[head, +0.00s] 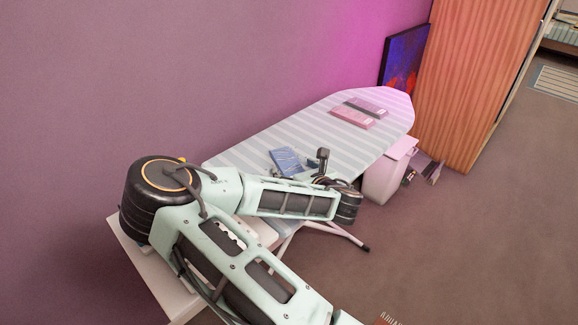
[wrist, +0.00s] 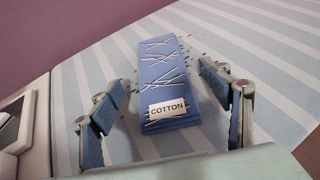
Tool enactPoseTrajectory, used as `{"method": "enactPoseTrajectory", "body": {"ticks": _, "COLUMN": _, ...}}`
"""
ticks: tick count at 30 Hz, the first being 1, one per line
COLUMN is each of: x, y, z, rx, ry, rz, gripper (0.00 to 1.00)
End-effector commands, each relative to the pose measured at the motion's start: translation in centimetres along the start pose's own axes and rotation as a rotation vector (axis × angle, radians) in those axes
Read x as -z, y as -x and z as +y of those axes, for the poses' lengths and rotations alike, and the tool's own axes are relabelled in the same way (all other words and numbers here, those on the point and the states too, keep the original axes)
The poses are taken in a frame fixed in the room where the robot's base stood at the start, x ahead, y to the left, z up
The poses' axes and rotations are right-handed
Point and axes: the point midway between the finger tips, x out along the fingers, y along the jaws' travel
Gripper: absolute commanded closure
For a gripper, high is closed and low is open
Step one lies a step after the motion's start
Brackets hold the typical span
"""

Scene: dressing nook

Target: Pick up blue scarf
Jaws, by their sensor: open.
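The blue scarf (wrist: 168,82) lies folded flat on the striped ironing board (wrist: 268,62), with white line marks and a "COTTON" label at its near end. In the head view the scarf (head: 286,161) shows behind my forearm, partly hidden by the arm. My gripper (wrist: 165,108) is open, with one finger on the left and one on the right of the scarf in the wrist view. There is bare board between the scarf and each finger. The gripper holds nothing. I cannot tell how high the fingertips are above the board.
A pale bin (head: 388,174) stands beside the board. A wooden wardrobe (head: 478,80) and a dark picture (head: 404,58) stand behind. Open floor (head: 470,240) lies right.

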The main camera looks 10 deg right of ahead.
Motion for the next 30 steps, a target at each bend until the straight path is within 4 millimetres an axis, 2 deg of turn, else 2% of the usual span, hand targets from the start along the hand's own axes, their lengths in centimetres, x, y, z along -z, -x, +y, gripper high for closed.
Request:
{"method": "enactPoseTrajectory", "body": {"ticks": 3, "x": 0.1, "y": -1.8, "z": -0.1, "rx": -0.001, "ry": 0.002, "rz": 0.000, "gripper": 0.29}}
{"method": "enactPoseTrajectory", "body": {"ticks": 6, "x": 0.1, "y": -2.6, "z": -0.1, "rx": 0.000, "ry": 0.001, "rz": 0.000, "gripper": 0.29}}
{"method": "enactPoseTrajectory", "body": {"ticks": 14, "x": 0.1, "y": -2.9, "z": -0.1, "rx": 0.000, "ry": 0.000, "rz": 0.000, "gripper": 0.29}}
{"method": "enactPoseTrajectory", "body": {"ticks": 26, "x": 0.1, "y": -2.9, "z": -0.1, "rx": 0.000, "ry": 0.000, "rz": 0.000, "gripper": 0.72}}
{"method": "enactPoseTrajectory", "body": {"ticks": 30, "x": 0.1, "y": -2.9, "z": -0.1, "rx": 0.000, "ry": 0.000, "rz": 0.000, "gripper": 0.74}}
